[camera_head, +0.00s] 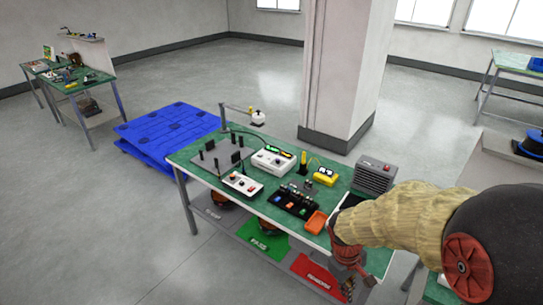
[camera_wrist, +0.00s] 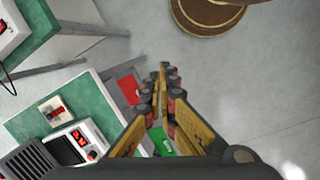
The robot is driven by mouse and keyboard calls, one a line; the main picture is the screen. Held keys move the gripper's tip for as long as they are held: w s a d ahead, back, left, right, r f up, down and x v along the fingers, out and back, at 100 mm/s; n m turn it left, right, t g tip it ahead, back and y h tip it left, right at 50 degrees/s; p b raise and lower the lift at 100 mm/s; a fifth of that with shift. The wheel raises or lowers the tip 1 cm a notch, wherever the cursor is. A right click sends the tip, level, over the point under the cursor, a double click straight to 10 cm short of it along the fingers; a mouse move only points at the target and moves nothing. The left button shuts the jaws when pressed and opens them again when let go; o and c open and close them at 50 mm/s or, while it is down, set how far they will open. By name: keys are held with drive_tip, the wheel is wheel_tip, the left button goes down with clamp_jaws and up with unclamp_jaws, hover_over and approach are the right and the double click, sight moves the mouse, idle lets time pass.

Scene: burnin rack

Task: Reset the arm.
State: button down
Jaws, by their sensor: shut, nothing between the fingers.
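My gripper (camera_head: 349,286) hangs at the front right corner of the green-topped workbench (camera_head: 215,190), at the end of my sleeved arm, which reaches in from the right. In the wrist view my gripper (camera_wrist: 164,72) points away from the camera, its fingers drawn together with nothing between them. Below and beyond the fingers are the floor and the bench's lower shelf. The arm hides part of the bench's right end.
Blue pallets (camera_head: 165,130) and a pillar (camera_head: 345,70) stand behind.

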drive_tip(key=s+a+r+m+t+b, duration=0.1)
drive_tip(key=s+r+m+t, duration=0.1)
drive_tip(key=r, duration=0.4)
drive_tip(key=s+r+m+t+y+b, duration=0.1)
drive_tip(key=s+r+m+t, duration=0.1)
drive_tip(key=s+r, duration=0.3)
drive_tip(key=s+a+r+m+t+y+b, duration=0.1)
drive_tip(key=s+r, duration=0.3)
drive_tip(key=r, duration=0.4)
drive_tip(key=shift+s+a+r+m+t, duration=0.3)
drive_tip(key=shift+a+m+t, duration=0.1)
drive_tip(key=shift+t, duration=0.3)
